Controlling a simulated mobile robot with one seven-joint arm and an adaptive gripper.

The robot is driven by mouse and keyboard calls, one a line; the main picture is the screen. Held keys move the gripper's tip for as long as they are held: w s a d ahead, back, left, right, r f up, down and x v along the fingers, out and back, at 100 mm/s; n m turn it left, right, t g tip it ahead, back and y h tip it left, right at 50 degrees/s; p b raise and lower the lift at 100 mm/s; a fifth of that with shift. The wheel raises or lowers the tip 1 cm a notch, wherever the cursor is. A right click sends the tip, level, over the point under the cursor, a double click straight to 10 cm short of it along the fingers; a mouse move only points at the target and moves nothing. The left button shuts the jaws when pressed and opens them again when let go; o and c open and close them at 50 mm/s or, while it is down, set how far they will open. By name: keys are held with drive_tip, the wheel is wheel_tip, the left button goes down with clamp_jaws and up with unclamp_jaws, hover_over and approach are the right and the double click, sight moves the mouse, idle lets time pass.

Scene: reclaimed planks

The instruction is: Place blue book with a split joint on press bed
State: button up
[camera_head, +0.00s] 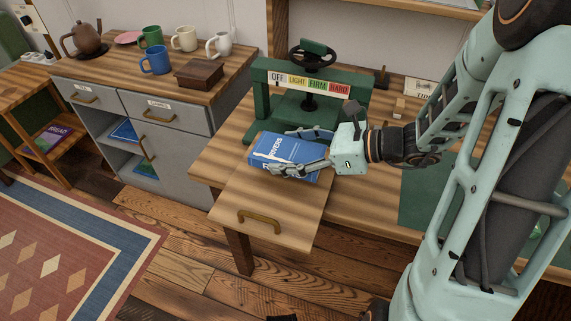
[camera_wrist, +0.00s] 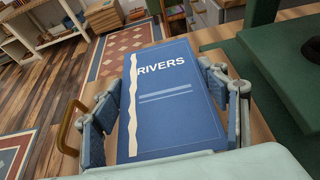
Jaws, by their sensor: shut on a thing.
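The blue book (camera_head: 269,148) has a white title reading RIVERS and a pale, jagged strip along its spine side. It lies cover up between the fingers of my gripper (camera_head: 301,152), which are shut on its two sides. The wrist view shows the book (camera_wrist: 175,105) filling the space between both fingers (camera_wrist: 165,115). The book is over the pulled-out wooden board; I cannot tell whether it touches it. The green press (camera_head: 262,95) stands just behind, with a handwheel and a label strip reading OFF, LIGHT, FIRM, HARD. Its bed is partly hidden by my gripper and the book.
The pulled-out board (camera_head: 240,203) with a brass handle juts from the wooden bench (camera_head: 365,205). A grey cabinet (camera_head: 185,120) at left bears several mugs, a teapot and a brown box (camera_head: 200,73). A small wooden block (camera_head: 400,103) sits right of the press.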

sight(288, 161)
drive_tip(key=shift+w+a+f, duration=0.15)
drive_tip(key=shift+w+f, duration=0.15)
drive_tip(key=shift+f, duration=0.05)
drive_tip(key=shift+w+a+f+b, duration=0.15)
drive_tip(key=shift+f+b, duration=0.15)
drive_tip(key=shift+f, duration=0.6)
drive_tip(key=shift+w+f+b, duration=0.1)
drive_tip(key=shift+f+b, duration=0.2)
drive_tip(key=shift+f, duration=0.6)
drive_tip(key=shift+f, duration=0.1)
drive_tip(key=shift+f, duration=0.15)
drive_tip(key=o, duration=1.3)
drive_tip(key=shift+d+r, duration=0.3)
drive_tip(key=shift+r, duration=0.1)
drive_tip(key=p+v, duration=0.2)
drive_tip(key=v, duration=0.9)
drive_tip(key=shift+s+d, duration=0.15)
drive_tip(key=shift+d, duration=0.05)
